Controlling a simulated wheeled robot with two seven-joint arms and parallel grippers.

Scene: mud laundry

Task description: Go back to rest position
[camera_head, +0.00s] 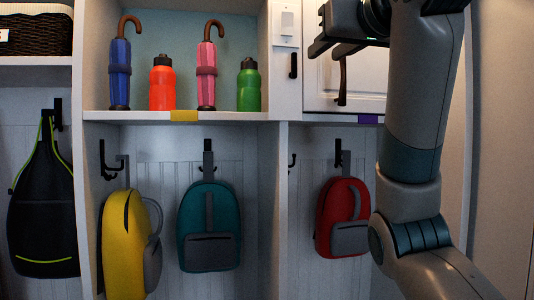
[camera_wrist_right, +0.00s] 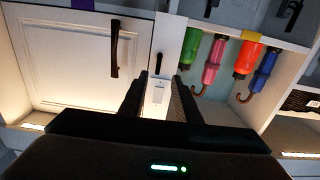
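My right arm rises along the right side of the head view. Its dark right gripper (camera_head: 332,42) is at the top, in front of a white cabinet door. In the right wrist view the two fingers of this gripper (camera_wrist_right: 159,80) stand apart with nothing held between them. A light switch plate (camera_wrist_right: 156,93) on the cabinet post shows beyond the gap. My left gripper is not in view.
The white cabinet door (camera_head: 365,75) has a dark handle (camera_head: 343,82). Left of it, a shelf holds a blue umbrella (camera_head: 120,70), orange bottle (camera_head: 162,85), pink umbrella (camera_head: 206,75) and green bottle (camera_head: 248,88). Yellow (camera_head: 122,245), teal (camera_head: 208,220) and red (camera_head: 337,205) backpacks hang below.

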